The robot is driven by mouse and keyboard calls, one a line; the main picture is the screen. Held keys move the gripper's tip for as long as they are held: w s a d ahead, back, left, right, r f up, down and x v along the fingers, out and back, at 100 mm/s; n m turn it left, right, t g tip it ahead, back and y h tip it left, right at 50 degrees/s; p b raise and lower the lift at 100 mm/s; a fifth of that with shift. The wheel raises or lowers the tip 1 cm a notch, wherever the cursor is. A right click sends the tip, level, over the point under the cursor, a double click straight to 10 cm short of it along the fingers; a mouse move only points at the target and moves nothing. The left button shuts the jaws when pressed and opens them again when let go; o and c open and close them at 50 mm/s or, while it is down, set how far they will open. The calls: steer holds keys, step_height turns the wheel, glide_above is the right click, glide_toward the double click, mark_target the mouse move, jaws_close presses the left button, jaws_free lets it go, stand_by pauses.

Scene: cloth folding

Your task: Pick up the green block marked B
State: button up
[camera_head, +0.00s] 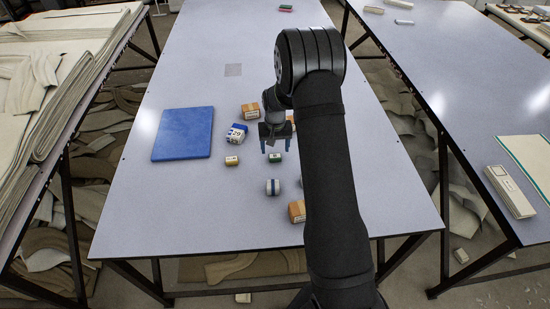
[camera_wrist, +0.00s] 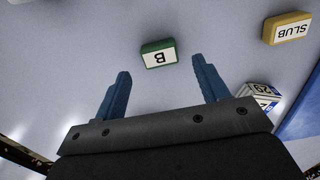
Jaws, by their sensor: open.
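The green block marked B (camera_wrist: 158,56) lies on the table in the wrist view, with a white face showing the letter. It sits beyond my fingertips and between their lines, a little above the middle of the picture. In the head view the green block (camera_head: 275,157) lies just below my gripper (camera_head: 276,145). In the wrist view my gripper (camera_wrist: 161,82) has its two blue fingers spread wide with nothing between them. The fingers and the block appear apart.
A yellow block marked SLUB (camera_wrist: 287,29) and a blue-white block marked 29 (camera_head: 236,134) lie nearby. The table (camera_head: 190,215) is clear at front left.

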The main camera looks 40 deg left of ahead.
mark_target(275, 155)
step_height(275, 155, down, 3)
steer(key=shift+f, duration=0.1)
steer(key=c, duration=1.1)
steer(key=shift+o, duration=0.2)
